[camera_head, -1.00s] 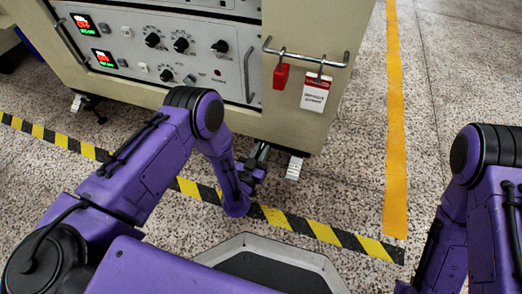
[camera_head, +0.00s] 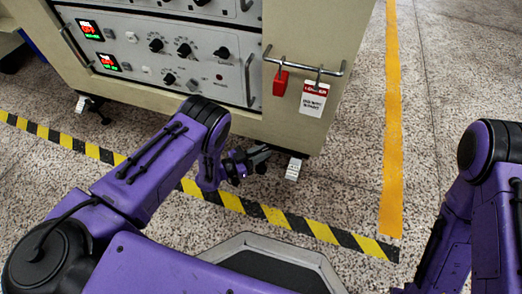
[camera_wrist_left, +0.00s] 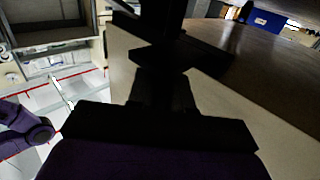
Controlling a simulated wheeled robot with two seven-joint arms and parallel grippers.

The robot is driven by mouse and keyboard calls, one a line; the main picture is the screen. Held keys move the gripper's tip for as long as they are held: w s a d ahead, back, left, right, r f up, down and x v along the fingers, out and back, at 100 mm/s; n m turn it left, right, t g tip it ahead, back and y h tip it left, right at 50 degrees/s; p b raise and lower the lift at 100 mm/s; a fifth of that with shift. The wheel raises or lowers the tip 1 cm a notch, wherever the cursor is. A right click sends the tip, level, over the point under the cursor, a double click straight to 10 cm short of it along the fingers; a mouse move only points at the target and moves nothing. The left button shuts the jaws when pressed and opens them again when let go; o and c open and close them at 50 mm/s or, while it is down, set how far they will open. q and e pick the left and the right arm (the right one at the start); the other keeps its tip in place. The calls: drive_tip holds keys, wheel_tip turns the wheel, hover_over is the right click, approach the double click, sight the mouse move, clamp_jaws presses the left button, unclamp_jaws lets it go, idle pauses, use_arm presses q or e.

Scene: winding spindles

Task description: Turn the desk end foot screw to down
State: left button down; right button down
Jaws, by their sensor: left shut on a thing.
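The beige cabinet (camera_head: 236,120) stands on feet above the speckled floor. Its left foot screw (camera_head: 98,108) shows dark under the lower left corner, beside a white foot piece (camera_head: 81,103). Another white foot piece (camera_head: 293,168) shows under the right corner. My left gripper (camera_head: 262,154) reaches low under the cabinet's right part, just left of that white piece. It is shut on a foot screw there, which the jaws and the cabinet's edge hide. In the left wrist view the jaws (camera_wrist_left: 163,90) are dark silhouettes, and the screw cannot be made out. My right gripper is out of view.
A black-and-yellow floor stripe (camera_head: 270,214) runs in front. Open floor lies right, crossed by an orange stripe (camera_head: 393,130).

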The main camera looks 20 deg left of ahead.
use_arm(q)
drive_tip(key=m+g+h, duration=0.2)
drive_tip(key=g, duration=0.1)
drive_tip(key=shift+a+m+h, duration=0.1)
drive_tip(key=shift+m+h, duration=0.2)
drive_tip(key=shift+m, duration=0.1)
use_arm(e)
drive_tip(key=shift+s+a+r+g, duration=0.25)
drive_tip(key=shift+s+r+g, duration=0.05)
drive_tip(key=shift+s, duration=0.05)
use_arm(q)
drive_tip(key=m+g+h, duration=0.1)
drive_tip(key=g, duration=0.1)
drive_tip(key=shift+m+g, duration=0.3)
drive_tip(key=shift+f+m+g+h, duration=0.1)
drive_tip(key=shift+m+g+h, duration=0.6)
drive_tip(key=shift+g, duration=0.5)
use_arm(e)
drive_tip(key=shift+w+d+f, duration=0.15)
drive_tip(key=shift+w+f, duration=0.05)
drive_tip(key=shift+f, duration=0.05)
use_arm(q)
drive_tip(key=shift+m+g+b, duration=0.4)
drive_tip(key=shift+m+g, duration=0.7)
drive_tip(key=shift+g, duration=0.5)
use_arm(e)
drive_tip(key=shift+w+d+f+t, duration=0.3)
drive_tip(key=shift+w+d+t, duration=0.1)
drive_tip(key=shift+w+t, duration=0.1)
